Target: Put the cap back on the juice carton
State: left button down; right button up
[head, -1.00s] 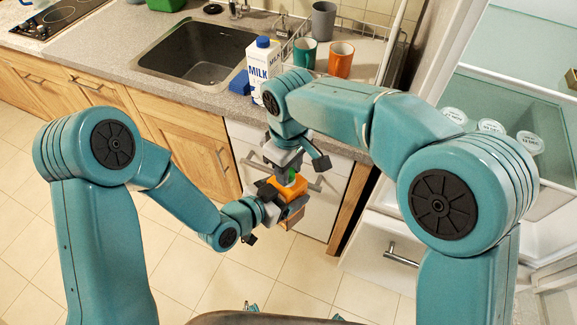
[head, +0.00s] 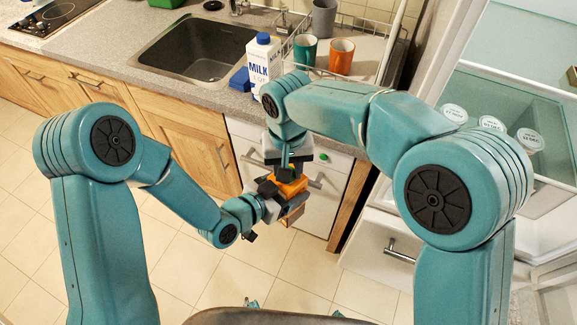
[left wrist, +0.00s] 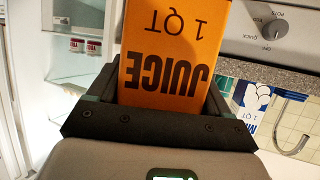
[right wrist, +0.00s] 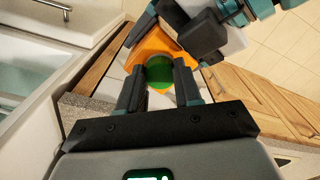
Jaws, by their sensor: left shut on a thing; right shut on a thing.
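The orange juice carton (head: 291,186) is held off the floor in front of the counter. It fills the top of the left wrist view (left wrist: 170,60), where its JUICE lettering reads upside down. My left gripper (head: 268,193) is shut on the carton. The green cap (right wrist: 160,73) sits between the fingers of my right gripper (right wrist: 160,92), which is shut on it. In the head view my right gripper (head: 287,171) is right above the carton's top. The cap overlaps the carton's top in the right wrist view; I cannot tell whether it is seated on the spout.
A milk carton (head: 263,66) stands at the counter edge by the sink (head: 196,48). A green cup (head: 305,51), an orange cup (head: 341,57) and a blue sponge (head: 239,80) are near it. The open fridge (head: 515,95) is at the right.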

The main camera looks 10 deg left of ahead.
jog(key=m, duration=0.5)
jog(key=shift+a+m, duration=0.1)
jog(key=shift+m, duration=0.2)
jog(key=m, duration=0.2)
jog(key=shift+m, duration=0.4)
jog(key=m, duration=0.5)
jog(key=shift+w+a, duration=0.1)
jog(key=m, duration=0.8)
jog(key=shift+w, duration=0.15)
jog(key=m, duration=0.5)
jog(key=shift+w+m, duration=0.1)
jog(key=shift+m, duration=0.2)
jog(key=o, duration=1)
